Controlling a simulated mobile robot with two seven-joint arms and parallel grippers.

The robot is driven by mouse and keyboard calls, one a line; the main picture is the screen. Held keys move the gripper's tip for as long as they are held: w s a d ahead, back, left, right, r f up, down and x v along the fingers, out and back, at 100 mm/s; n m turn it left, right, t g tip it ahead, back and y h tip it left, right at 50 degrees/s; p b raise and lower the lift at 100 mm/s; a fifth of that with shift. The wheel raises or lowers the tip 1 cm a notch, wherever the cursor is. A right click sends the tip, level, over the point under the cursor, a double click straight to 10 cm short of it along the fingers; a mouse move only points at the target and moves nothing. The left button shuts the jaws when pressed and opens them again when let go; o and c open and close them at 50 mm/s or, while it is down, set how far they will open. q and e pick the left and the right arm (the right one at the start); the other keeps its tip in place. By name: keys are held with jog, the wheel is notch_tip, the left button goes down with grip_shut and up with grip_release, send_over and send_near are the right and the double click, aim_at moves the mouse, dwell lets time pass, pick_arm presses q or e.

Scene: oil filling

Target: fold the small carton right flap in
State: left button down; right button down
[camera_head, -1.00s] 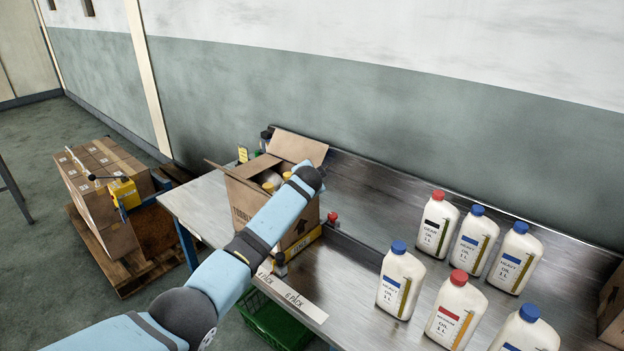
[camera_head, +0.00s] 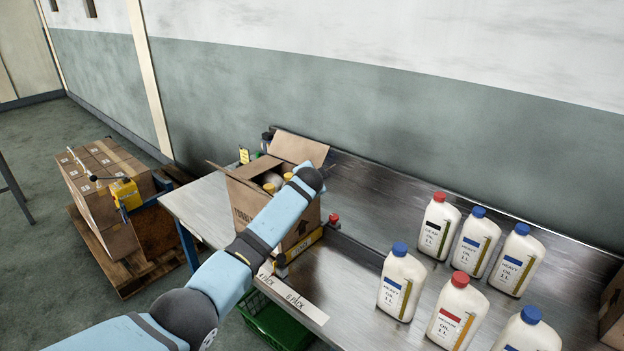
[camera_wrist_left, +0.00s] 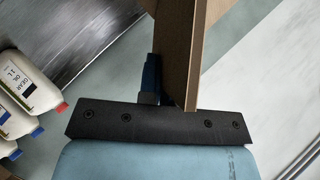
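The small carton (camera_head: 243,205) is brown cardboard and stands on the metal table at a yellow-edged station. Its far flap (camera_head: 299,149) stands up and leans back, and its left flap (camera_head: 217,171) sticks outward. Bottles with yellow caps (camera_head: 269,187) show inside. My left arm crosses in front of the carton's right side and hides much of it, including the right flap. In the left wrist view a blue finger of my left gripper (camera_wrist_left: 151,75) is beside a cardboard panel (camera_wrist_left: 178,50). The second finger is not clearly visible. My right gripper is out of view.
Several white oil bottles (camera_head: 435,226) with blue or red caps stand on the right of the table (camera_head: 365,185). A red knob (camera_head: 333,219) is right of the carton. A green crate (camera_head: 275,328) is below the front edge. Stacked boxes (camera_head: 95,185) are on a pallet at left.

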pick_arm(q)
jog(key=c, duration=1.3)
grip_release()
jog(key=shift+w+a, duration=0.1)
jog(key=shift+a, duration=0.2)
jog(key=shift+d, duration=0.1)
jog(key=shift+s+d+r, duration=0.1)
jog(key=shift+s, duration=0.25)
jog(key=v, duration=1.3)
jog(key=shift+b, duration=0.4)
jog(key=shift+r, duration=0.1)
